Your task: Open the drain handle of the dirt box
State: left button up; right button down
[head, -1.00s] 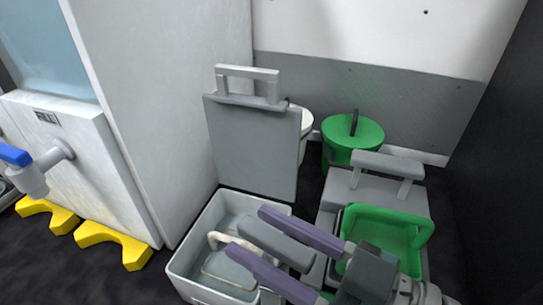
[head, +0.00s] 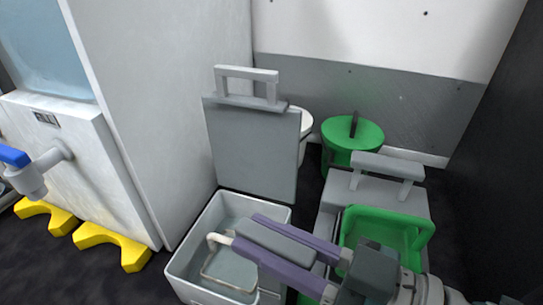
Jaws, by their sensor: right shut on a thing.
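The dirt box (head: 187,275) is a light grey bin at the bottom centre, its lid (head: 252,150) standing open behind it. Inside lies a grey panel (head: 222,268) with a pale, looped drain handle (head: 216,238). My right gripper (head: 244,231), with purple fingers, reaches in from the lower right over the box. It is shut on the drain handle; the fingers hide the handle's right part. The panel appears low in the box, and I cannot tell whether it has lifted. My left gripper is out of view.
A second grey box with a green basket (head: 426,236) stands close on the right, under my right arm. A green lidded bin (head: 352,132) is behind. A white cabinet (head: 165,90) borders the left, with yellow floor pieces (head: 112,243).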

jog(key=shift+f+n+g+y+b, duration=0.15)
jog(key=shift+n+g+y+b, duration=0.35)
jog(key=shift+n+g, duration=0.55)
jog(key=shift+s+g, duration=0.1)
jog(key=shift+g, duration=0.65)
jog(key=c, duration=0.7)
grip_release()
